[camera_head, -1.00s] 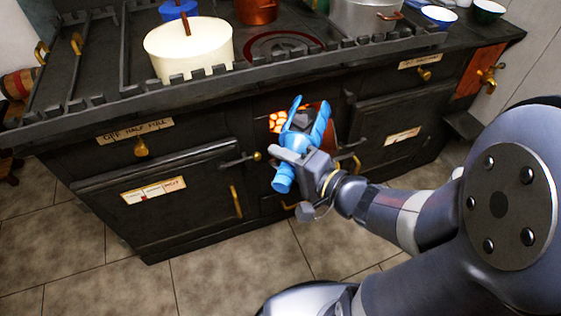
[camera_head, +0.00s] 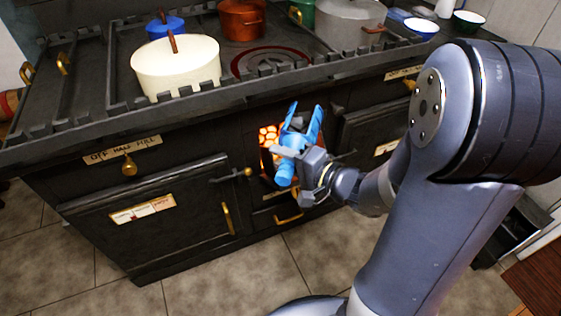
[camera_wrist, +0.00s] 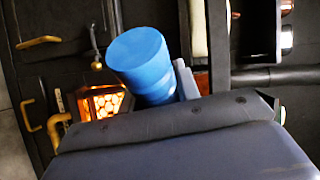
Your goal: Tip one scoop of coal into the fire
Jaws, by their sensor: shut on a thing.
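A blue scoop (camera_head: 284,172) is held at the open firebox in the front of the black stove. Its handle end points down toward me and its bowl stands up with raised sides. My gripper (camera_head: 293,154) is shut on the scoop. Orange glowing fire (camera_head: 267,136) shows in the opening just left of the bowl. I cannot tell whether coal lies in the bowl. In the wrist view the handle's round blue end (camera_wrist: 140,58) fills the middle, and the fire (camera_wrist: 103,103) glows to its left. The bowl is hidden there.
The stove's left oven door (camera_head: 150,205) is shut, with a brass handle beside the firebox. A toothed rail (camera_head: 200,100) runs along the stove top's front edge. A cream pot (camera_head: 176,72), a copper pot (camera_head: 241,20) and a grey pot (camera_head: 350,22) stand above. Tiled floor lies in front.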

